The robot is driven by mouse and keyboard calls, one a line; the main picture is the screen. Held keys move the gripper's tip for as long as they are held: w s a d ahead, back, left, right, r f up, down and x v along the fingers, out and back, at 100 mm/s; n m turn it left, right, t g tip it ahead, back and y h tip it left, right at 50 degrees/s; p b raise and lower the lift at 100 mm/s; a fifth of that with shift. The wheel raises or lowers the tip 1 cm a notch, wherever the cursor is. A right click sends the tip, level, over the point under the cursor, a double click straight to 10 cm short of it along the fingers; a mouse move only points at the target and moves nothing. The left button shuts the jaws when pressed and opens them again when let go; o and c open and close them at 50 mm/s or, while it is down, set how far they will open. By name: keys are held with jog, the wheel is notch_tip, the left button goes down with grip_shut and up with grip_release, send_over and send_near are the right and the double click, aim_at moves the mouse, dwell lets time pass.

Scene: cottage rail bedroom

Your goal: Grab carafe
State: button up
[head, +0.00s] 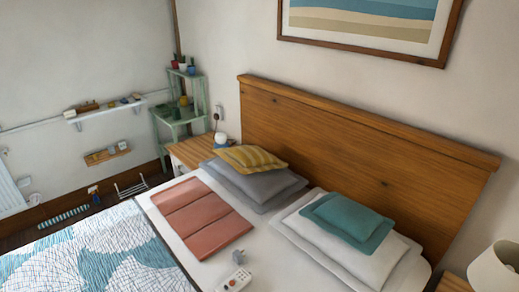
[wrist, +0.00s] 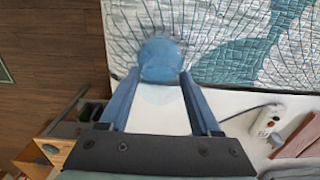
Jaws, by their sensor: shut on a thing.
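In the wrist view, my gripper (wrist: 160,78) points out over the bed, and its two blue fingers close in on a round, see-through blue carafe (wrist: 160,55). The fingers touch it on its left and right sides, and it is held between the fingertips. The carafe's lower part is pale and blends with the white sheet behind it, so its full shape is hard to tell. Neither the gripper nor the carafe shows in the head view.
The patterned quilt (wrist: 250,40) and wooden floor (wrist: 50,45) lie beyond. A white power strip (wrist: 267,122) with a cord lies on the bed beside a folded red blanket (head: 203,217). A wooden bedside table (head: 192,152) and green shelf (head: 178,116) stand beyond the bed.

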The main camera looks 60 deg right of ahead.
grip_shut()
jog(key=shift+r, duration=0.15)
